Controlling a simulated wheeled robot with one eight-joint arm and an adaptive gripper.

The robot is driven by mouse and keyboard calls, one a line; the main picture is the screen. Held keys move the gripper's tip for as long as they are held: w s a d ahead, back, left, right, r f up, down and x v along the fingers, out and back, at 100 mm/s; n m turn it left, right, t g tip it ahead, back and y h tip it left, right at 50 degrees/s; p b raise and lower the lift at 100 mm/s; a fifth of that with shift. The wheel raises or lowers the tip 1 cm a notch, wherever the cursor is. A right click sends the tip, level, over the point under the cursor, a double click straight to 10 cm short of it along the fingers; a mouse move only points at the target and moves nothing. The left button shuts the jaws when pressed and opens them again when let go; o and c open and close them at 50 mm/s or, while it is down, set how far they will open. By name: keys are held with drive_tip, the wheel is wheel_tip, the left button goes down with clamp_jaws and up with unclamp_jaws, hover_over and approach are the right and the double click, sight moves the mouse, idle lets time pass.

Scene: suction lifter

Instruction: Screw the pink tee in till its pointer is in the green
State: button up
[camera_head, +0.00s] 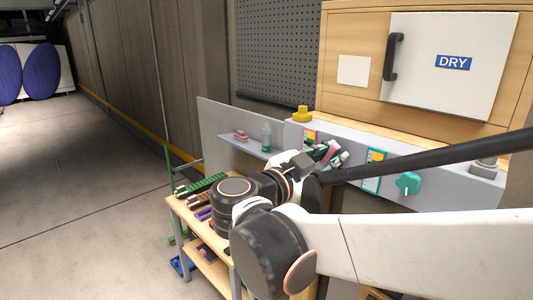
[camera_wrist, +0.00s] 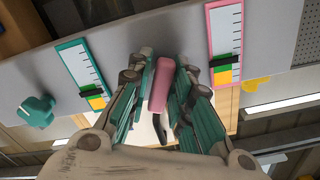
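The pink tee (camera_wrist: 160,84) shows in the wrist view as a rounded pink bar between the two fingers of my gripper (camera_wrist: 163,72). The fingers lie close along both its sides; I cannot tell whether both touch it. In the head view the pink tee (camera_head: 331,150) is partly hidden by my gripper (camera_head: 328,155). The pink-framed gauge (camera_wrist: 225,27) is right of the tee in the wrist view. It has a white scale, a green band and a yellow band. A dark pointer lies by the green band, but its exact reading is too small to tell.
A teal-framed gauge (camera_wrist: 78,62) and a teal knob (camera_wrist: 36,111) are on the same grey panel (camera_wrist: 115,35). A yellow knob (camera_head: 302,114) stands on its top. A wooden cabinet (camera_head: 360,25) with a DRY door stands behind. A loaded wooden cart (camera_head: 185,222) is beside my arm.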

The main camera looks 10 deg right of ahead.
drive_tip(key=shift+o, duration=0.6)
drive_tip(key=shift+w, duration=0.15)
drive_tip(key=shift+r, duration=0.1)
drive_tip(key=shift+a, duration=0.15)
drive_tip(key=shift+s+a, duration=0.25)
drive_tip(key=shift+a, duration=0.05)
drive_tip(key=v, duration=1.1)
drive_tip(key=shift+s, duration=0.1)
